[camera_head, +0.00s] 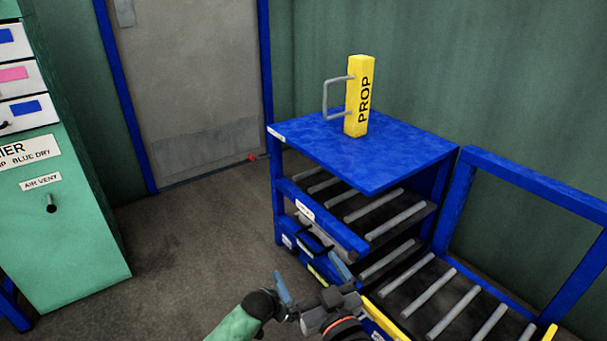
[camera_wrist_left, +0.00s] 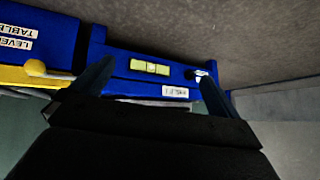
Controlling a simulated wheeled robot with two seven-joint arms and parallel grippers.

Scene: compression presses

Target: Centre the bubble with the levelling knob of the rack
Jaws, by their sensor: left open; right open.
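The blue rack (camera_head: 372,165) stands at the right in the head view. In the left wrist view its blue rail (camera_wrist_left: 120,66) carries a yellow-green bubble vial (camera_wrist_left: 150,67), too small to show where the bubble sits. A small shiny levelling knob (camera_wrist_left: 198,73) is to the right of the vial, near the tip of my left gripper's right finger. My left gripper (camera_wrist_left: 155,72) is open, its fingers apart with the vial showing between them; contact with the knob cannot be told.
A yellow block marked PROP (camera_head: 358,100) with a grey handle stands on the rack top. Rollers (camera_head: 430,290) and a blue frame (camera_head: 535,185) extend to the right. A green cabinet (camera_head: 65,220) is at the left. Grey floor (camera_head: 190,225) between is clear.

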